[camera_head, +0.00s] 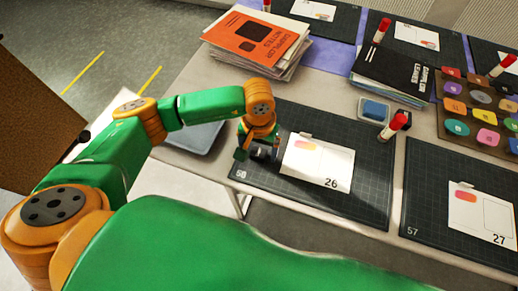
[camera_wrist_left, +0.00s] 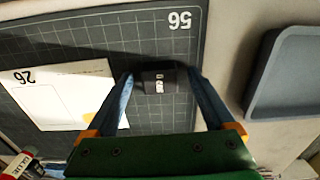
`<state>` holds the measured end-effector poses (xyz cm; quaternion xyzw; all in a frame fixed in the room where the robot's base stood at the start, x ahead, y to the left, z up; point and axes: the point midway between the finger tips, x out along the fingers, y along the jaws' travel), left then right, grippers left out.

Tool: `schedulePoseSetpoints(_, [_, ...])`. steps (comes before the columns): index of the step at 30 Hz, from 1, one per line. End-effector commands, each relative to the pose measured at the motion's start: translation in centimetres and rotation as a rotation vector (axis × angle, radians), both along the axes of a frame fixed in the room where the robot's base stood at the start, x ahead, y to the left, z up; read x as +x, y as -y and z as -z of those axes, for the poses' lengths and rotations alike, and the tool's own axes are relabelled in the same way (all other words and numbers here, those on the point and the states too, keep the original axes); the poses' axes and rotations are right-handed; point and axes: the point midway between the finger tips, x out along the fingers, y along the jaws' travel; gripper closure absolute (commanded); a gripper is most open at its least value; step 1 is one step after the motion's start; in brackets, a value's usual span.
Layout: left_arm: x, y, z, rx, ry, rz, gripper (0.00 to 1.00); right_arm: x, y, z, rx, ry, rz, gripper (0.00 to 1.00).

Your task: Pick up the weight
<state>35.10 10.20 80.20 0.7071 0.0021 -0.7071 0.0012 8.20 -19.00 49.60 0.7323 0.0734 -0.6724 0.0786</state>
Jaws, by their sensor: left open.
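The weight (camera_wrist_left: 160,80) is a small dark block with pale lettering, resting on the dark gridded cutting mat (camera_wrist_left: 110,35) near the printed 56. My left gripper (camera_wrist_left: 160,90) is open, with one finger on each side of the weight. In the head view the left gripper (camera_head: 255,153) is low over the left end of the mat (camera_head: 340,205), and the weight is mostly hidden there. I cannot tell whether the fingers touch it. My right gripper is not in view.
A white card marked 26 (camera_head: 318,163) lies beside the weight. A grey tray (camera_head: 196,138) is to the left. A book stack (camera_head: 258,45), black notebooks (camera_head: 392,75), a blue pad (camera_head: 375,110) and a red-capped glue stick (camera_head: 392,128) stand farther back.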

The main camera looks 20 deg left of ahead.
Motion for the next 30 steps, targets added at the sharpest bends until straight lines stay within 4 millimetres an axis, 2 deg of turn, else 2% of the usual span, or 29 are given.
schedulePoseSetpoints(5, [0.0, 0.0, 0.2, 0.0, 0.001, 0.0, 0.12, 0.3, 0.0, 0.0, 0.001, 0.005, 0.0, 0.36])
schedulePoseSetpoints(6, [0.0, 0.0, 0.2, -0.001, 0.001, 0.0, 0.15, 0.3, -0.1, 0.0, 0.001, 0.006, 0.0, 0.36])
schedulePoseSetpoints(15, [0.0, 0.0, 0.2, -0.001, 0.001, 0.0, 0.96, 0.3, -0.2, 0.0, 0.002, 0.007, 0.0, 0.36])
schedulePoseSetpoints(16, [0.0, 0.0, 0.2, -0.001, 0.001, 0.0, 1.0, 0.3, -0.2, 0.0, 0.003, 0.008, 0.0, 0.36])
schedulePoseSetpoints(26, [0.1, 0.0, 0.0, -0.002, 0.003, 0.0, 1.0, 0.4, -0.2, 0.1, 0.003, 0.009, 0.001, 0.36])
schedulePoseSetpoints(30, [0.2, 0.0, -1.3, -0.001, 0.008, 0.001, 1.0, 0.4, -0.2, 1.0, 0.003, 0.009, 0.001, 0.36])
